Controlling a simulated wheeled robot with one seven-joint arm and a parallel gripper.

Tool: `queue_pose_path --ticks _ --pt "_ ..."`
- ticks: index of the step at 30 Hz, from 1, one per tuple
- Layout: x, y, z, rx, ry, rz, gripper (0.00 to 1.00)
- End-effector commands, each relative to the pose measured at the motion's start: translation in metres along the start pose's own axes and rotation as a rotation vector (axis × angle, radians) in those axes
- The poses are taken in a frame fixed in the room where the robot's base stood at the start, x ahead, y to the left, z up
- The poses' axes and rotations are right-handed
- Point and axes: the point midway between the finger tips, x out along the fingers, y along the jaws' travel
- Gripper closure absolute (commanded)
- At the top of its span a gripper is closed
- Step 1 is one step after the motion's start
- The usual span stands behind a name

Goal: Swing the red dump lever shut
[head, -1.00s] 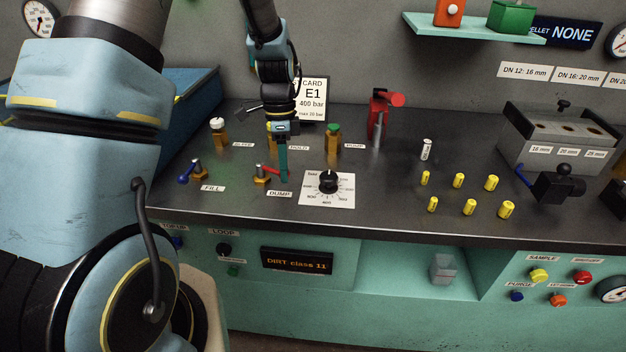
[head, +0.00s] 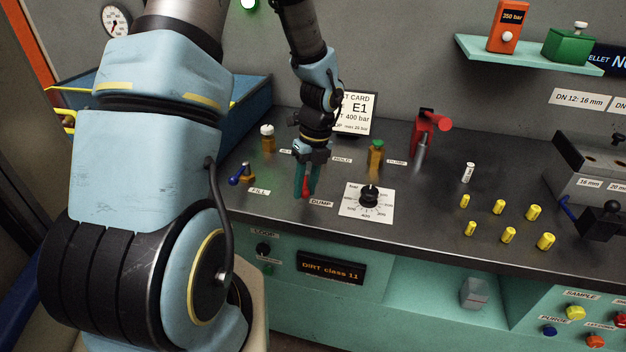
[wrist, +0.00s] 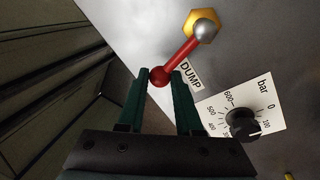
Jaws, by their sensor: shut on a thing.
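The red dump lever (wrist: 180,57) shows in the wrist view, running from a brass hex base with a silver ball (wrist: 206,28) to a round red end. My gripper (wrist: 160,80) has its green fingers on either side of that red end, shut on it. In the head view, my gripper (head: 307,192) points down at the bench by the DUMP label (head: 321,203). A bit of the red lever (head: 306,184) shows between its fingers; the brass base is hidden there.
A blue FILL lever (head: 237,180) stands left of my gripper. A black-knobbed bar dial (head: 369,195) is close on the right. Behind are the test card (head: 357,112), a green-topped valve (head: 376,152) and a red-handled part (head: 430,122). Yellow fittings (head: 500,206) lie farther right.

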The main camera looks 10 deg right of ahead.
Motion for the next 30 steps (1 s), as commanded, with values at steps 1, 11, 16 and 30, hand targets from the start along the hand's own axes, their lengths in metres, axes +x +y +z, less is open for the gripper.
queue_pose_path --ticks 1,11,16,30 --pt "-0.003 0.003 0.001 0.036 -0.006 0.001 1.00" --pt "0.001 0.012 0.009 0.212 -0.042 0.000 1.00" --pt "0.002 0.013 0.011 0.255 -0.050 -0.001 1.00" --pt "0.003 0.014 0.013 0.271 -0.054 0.000 1.00"
